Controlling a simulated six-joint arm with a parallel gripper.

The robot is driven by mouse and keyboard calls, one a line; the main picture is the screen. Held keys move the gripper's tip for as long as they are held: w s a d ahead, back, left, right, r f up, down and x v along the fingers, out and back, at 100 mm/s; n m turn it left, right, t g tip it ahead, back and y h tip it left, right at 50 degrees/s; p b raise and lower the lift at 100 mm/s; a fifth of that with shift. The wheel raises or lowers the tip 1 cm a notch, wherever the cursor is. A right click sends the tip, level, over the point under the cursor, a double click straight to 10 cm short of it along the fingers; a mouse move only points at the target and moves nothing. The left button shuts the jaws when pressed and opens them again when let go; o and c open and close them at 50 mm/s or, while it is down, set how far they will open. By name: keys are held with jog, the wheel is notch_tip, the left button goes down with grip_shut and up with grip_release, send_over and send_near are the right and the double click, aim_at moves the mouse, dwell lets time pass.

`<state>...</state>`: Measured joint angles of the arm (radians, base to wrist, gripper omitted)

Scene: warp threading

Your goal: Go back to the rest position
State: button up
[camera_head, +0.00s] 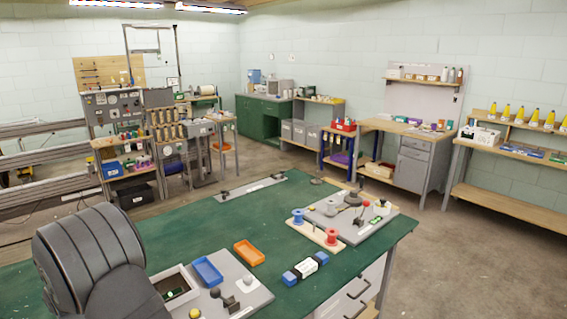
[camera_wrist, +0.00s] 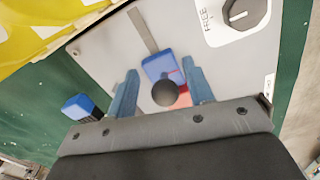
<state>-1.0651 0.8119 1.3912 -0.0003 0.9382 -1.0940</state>
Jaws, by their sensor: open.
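My gripper (camera_wrist: 160,66) shows in the wrist view as two blue fingers spread apart, with nothing gripped between them. Between and beyond the fingers are a dark round knob (camera_wrist: 165,93) and a blue block-like part (camera_wrist: 158,66) on a light grey plate (camera_wrist: 105,52). I cannot tell whether the fingers touch the knob. I cannot make out the gripper in the head view.
A green table (camera_head: 190,235) carries a blue spool (camera_head: 298,216), a red spool (camera_head: 331,238), an orange tray (camera_head: 249,253), a blue tray (camera_head: 207,271) and a blue-and-white block (camera_head: 305,267). A dial marked FREE (camera_wrist: 240,14) sits near the fingers. The table's middle is fairly clear.

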jog(key=shift+a, duration=0.1)
jog(key=shift+s+a+r, duration=0.1)
jog(key=shift+s+a, duration=0.05)
jog(key=shift+s, duration=0.1)
notch_tip(320, 180, up, 17)
notch_tip(320, 180, down, 17)
jog(key=shift+w+f, duration=0.1)
jog(key=shift+f, duration=0.1)
jog(key=shift+w+d+r, duration=0.6)
jog(key=shift+w+d, duration=0.3)
jog(key=s+r+m+t, duration=0.1)
jog(key=s+r+m, duration=0.1)
jog(key=r, duration=0.7)
jog(key=s+r+m+t, duration=0.1)
jog(key=s+r+m, duration=0.1)
jog(key=r, duration=0.7)
jog(key=shift+m, duration=0.3)
jog(key=shift+w+d+f, duration=0.1)
jog(key=shift+w+f, duration=0.15)
jog(key=shift+f, duration=0.8)
jog(key=shift+w+d+f, duration=0.1)
jog(key=shift+w+f, duration=0.15)
jog(key=shift+f, duration=0.8)
jog(key=shift+o, duration=0.5)
